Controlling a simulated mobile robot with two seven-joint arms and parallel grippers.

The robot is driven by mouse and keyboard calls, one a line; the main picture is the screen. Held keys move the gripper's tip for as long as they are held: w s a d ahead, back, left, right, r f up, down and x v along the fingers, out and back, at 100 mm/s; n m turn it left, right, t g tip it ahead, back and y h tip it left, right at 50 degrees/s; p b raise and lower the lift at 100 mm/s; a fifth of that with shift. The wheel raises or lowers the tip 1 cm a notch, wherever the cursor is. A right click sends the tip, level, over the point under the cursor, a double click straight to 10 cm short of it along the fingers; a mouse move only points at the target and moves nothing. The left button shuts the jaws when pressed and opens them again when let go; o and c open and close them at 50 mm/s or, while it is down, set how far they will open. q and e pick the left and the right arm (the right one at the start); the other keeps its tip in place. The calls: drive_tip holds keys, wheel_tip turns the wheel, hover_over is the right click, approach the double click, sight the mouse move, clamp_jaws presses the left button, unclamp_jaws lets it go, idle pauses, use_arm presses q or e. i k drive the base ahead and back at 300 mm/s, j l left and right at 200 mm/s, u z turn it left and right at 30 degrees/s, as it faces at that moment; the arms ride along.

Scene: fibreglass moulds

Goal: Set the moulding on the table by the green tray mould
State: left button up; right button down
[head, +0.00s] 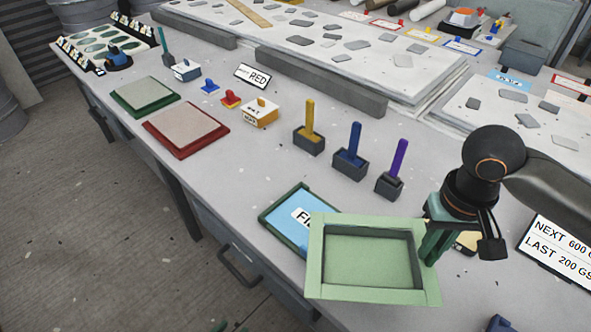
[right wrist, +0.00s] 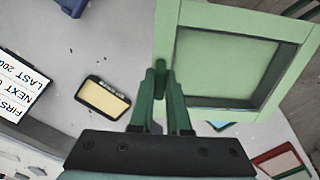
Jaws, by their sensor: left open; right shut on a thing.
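The pale green moulding (head: 326,240), a shallow rectangular tray with a wide flange, is held by my right gripper (head: 436,243) at its right edge in the head view. It hangs over the table's near edge and partly covers a blue panel. In the right wrist view my right gripper (right wrist: 161,85) is shut on the flange of the moulding (right wrist: 168,30). The green tray mould (head: 145,96), a grey slab with a dark green rim, lies on the table (head: 270,165) at the upper left, far from the moulding. My left gripper is not in view.
A red-rimmed mould (head: 186,128) lies beside the green one. A blue panel (head: 285,222) with a dark green frame lies partly under the moulding's outline. Yellow (head: 309,135), blue (head: 351,155) and purple-handled (head: 392,180) tools stand in grey holders. Bare table lies between the red mould and the blue panel.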

sight(252, 182)
drive_tip(key=i+j+u, duration=0.1)
drive_tip(key=j+u, duration=0.3)
drive_tip(key=i+j+u, duration=0.15)
drive_tip(key=u, duration=0.25)
drive_tip(key=i+j+u, duration=0.2)
drive_tip(key=i, duration=0.35)
